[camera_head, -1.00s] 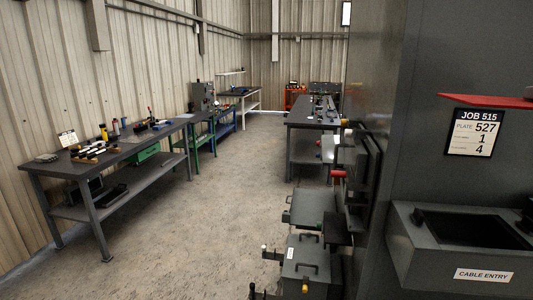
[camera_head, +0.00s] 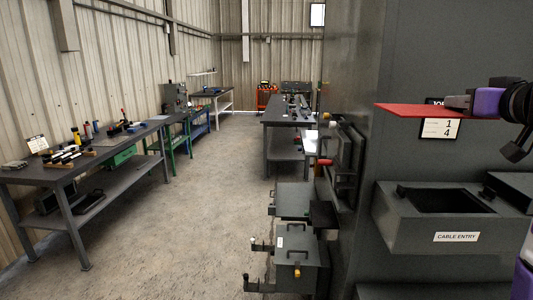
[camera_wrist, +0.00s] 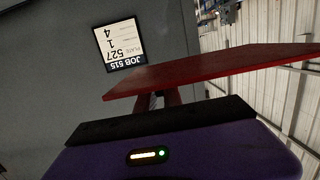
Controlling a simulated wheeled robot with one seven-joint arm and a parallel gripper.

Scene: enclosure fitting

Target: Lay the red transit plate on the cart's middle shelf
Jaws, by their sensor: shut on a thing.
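The red transit plate (camera_head: 415,110) is a thin flat red sheet. It is held roughly level in front of a grey cabinet wall, at the right of the head view. My gripper (camera_head: 462,102) is shut on its right part. In the wrist view the red plate (camera_wrist: 220,68) stretches out from the jaws (camera_wrist: 157,100), and nothing shows beneath it. An orange-red cart-like unit (camera_head: 265,88) stands at the far back. It is too small to make out its shelves, so I cannot tell whether it is the cart.
A job card (camera_head: 440,129) on the grey wall is partly covered by the plate. A cable entry box (camera_head: 415,232) juts out below. Grey boxes (camera_head: 292,255) stand left of the wall. Workbenches (camera_head: 75,205) line the left wall. The floor (camera_head: 190,215) between is clear.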

